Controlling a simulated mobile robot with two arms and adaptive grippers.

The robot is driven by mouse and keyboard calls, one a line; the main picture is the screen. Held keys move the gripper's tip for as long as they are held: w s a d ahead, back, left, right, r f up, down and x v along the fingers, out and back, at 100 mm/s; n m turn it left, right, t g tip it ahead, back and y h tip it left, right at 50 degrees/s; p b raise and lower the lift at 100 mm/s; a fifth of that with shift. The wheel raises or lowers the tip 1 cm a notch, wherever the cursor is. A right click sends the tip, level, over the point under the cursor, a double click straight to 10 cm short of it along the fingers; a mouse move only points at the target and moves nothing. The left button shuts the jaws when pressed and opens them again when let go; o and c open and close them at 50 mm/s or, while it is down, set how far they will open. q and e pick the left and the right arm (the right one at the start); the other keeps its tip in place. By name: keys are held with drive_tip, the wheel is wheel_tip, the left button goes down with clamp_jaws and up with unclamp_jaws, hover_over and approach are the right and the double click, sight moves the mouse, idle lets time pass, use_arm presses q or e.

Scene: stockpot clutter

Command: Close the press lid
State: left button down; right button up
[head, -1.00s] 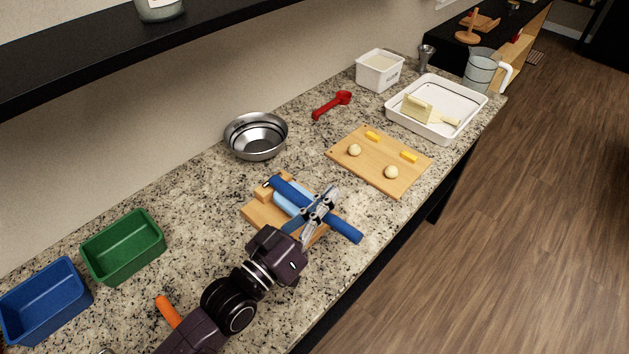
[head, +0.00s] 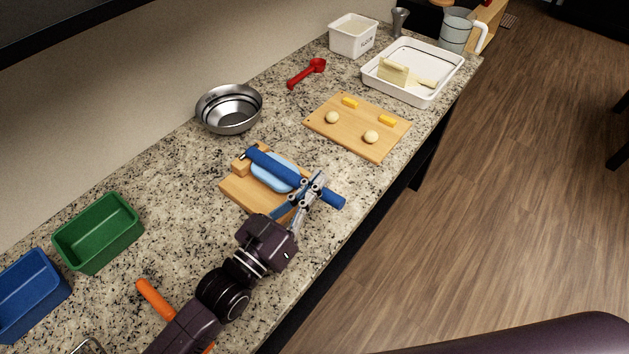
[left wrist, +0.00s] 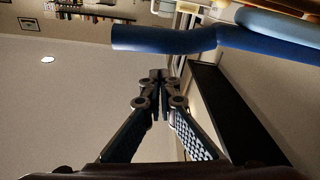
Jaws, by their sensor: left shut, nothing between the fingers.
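The press (head: 235,192) stands on the counter with a wooden base, a light blue round plate (head: 268,168) and a long dark blue handle (head: 262,162). The handle runs across the plate from the back-left post and sticks out past the base at the front right. My left gripper (head: 319,180) is at the handle's front end, shut and empty. In the left wrist view my closed fingertips (left wrist: 158,80) show below the handle (left wrist: 170,40), apart from it in the picture. Contact is unclear. The lid's exact angle is hard to tell.
A steel bowl (head: 229,108) and a wooden board (head: 330,139) with dough balls and yellow pieces stand behind the press. Green (head: 98,233) and blue (head: 32,295) bins stand left. An orange handle (head: 155,299) lies near my left arm. The counter's front edge is close to the press.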

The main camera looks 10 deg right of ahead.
use_arm(q)
drive_tip(key=shift+r, duration=0.1)
use_arm(e)
drive_tip(key=shift+r, duration=0.1)
use_arm(q)
drive_tip(key=r+p, duration=0.1)
drive_tip(key=r, duration=0.1)
drive_tip(key=r+p, duration=0.1)
drive_tip(key=p, duration=0.1)
drive_tip(key=shift+w+d+r+p, duration=0.1)
drive_tip(key=shift+w+r+p, duration=0.2)
drive_tip(key=shift+w+r, duration=0.1)
drive_tip(key=b+v, duration=0.2)
drive_tip(key=v, duration=0.8)
drive_tip(key=shift+b, duration=0.4)
use_arm(e)
drive_tip(key=shift+s+a+r, duration=0.15)
drive_tip(key=shift+s+r, duration=0.15)
drive_tip(key=shift+s, duration=0.1)
